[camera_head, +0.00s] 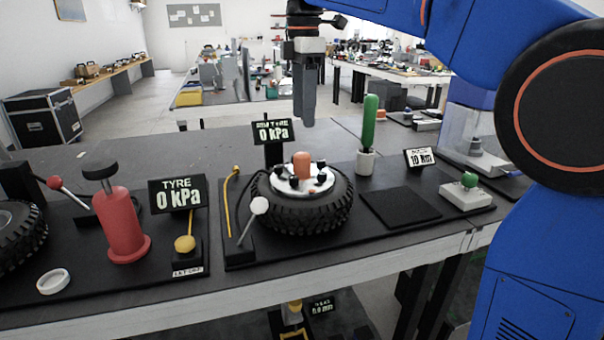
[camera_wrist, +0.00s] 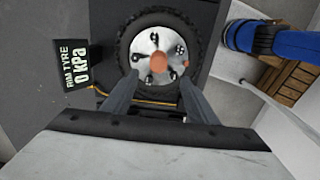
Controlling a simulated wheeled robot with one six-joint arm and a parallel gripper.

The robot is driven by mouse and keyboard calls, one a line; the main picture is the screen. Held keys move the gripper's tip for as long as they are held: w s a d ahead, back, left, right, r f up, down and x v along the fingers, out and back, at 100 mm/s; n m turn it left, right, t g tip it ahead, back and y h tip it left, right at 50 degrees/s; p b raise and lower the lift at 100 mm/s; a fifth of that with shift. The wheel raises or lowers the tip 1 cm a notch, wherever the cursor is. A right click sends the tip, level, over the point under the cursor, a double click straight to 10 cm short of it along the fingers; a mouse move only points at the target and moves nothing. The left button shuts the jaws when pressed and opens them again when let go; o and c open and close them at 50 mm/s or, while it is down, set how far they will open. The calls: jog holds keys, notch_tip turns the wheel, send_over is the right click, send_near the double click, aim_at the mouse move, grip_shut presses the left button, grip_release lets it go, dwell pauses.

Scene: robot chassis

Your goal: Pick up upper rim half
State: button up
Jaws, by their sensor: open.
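The upper rim half (camera_head: 293,184) is a silver-white disc with a copper-coloured knob (camera_head: 301,164) at its centre and several dark fittings around it. It sits in the black tyre (camera_head: 292,220) on the bench. In the wrist view the rim half (camera_wrist: 150,47) faces me, with the knob (camera_wrist: 159,62) near the middle. My gripper (camera_head: 305,122) points down above the bench, apart from the rim half. In the wrist view my gripper (camera_wrist: 159,80) is open and empty, its fingers to either side of the knob in the picture.
A "RIM TYRE 0 kPa" sign (camera_head: 273,131) stands behind the tyre. A white-knobbed lever (camera_head: 259,206) and yellow hose (camera_head: 230,205) are at its left. A green-handled tool (camera_head: 370,123) stands behind right. A black pad (camera_head: 400,207) lies clear to the right.

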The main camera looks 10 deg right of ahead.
aim_at(302, 154)
notch_tip(302, 154, down, 12)
jog(key=shift+w+a+r, duration=0.1)
jog(key=shift+w+a, duration=0.05)
dwell(0.5)
grip_shut()
